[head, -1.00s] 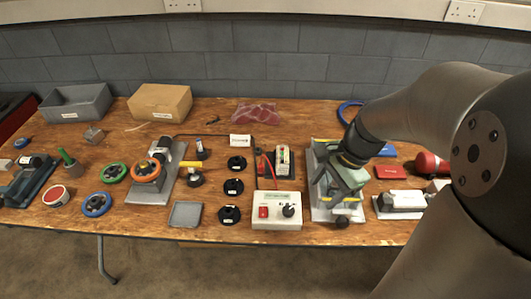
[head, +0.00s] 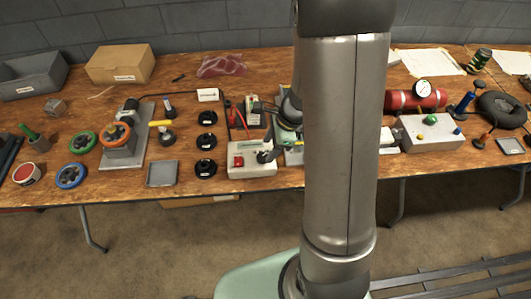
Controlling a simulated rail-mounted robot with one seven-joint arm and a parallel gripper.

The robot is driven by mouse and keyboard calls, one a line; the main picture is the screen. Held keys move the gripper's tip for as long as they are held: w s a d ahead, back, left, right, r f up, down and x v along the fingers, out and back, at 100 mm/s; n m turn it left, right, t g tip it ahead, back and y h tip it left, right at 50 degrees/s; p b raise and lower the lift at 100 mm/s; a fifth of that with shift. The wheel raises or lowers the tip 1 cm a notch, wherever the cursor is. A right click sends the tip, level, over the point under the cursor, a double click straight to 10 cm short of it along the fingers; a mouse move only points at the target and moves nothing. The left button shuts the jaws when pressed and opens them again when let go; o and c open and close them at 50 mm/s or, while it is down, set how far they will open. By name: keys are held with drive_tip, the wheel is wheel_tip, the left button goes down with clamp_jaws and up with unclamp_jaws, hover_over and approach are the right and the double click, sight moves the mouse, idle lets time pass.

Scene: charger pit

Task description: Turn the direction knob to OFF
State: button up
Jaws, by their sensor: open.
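The control box (head: 251,172) is a pale box near the front edge of the table in the head view, with a red switch (head: 238,161) on its left half. The dark direction knob is on its right half, where dark gripper parts overlap it, so its pointer and setting cannot be read. My gripper (head: 267,154) is open, with its fingers low over the right half of the box, at the knob. I cannot tell whether the fingers touch the knob or stand around it. My arm hides what lies just right of the box.
Black round pieces (head: 206,142) stand in a column left of the box, beside a grey tray (head: 162,173). A box with coloured buttons (head: 431,133) and a red cylinder (head: 415,99) are right of my arm.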

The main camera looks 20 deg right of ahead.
sight(263, 156)
drive_tip(key=shift+x, duration=1.9)
drive_tip(key=c, duration=1)
drive_tip(key=shift+o, duration=0.2)
drive_tip(key=shift+n, duration=0.3)
drive_tip(key=n+g, duration=0.1)
drive_tip(key=n, duration=0.1)
drive_tip(key=n+g, duration=0.1)
drive_tip(key=n, duration=0.1)
drive_tip(key=shift+w, duration=0.25)
drive_tip(key=shift+w+n+g+h, duration=0.15)
drive_tip(key=shift+n+g, duration=0.15)
drive_tip(key=shift+n, duration=0.75)
drive_tip(key=shift+n+g+h, duration=0.15)
drive_tip(key=shift+n+g, duration=0.15)
drive_tip(key=shift+n, duration=0.75)
drive_tip(key=shift+a, duration=0.1)
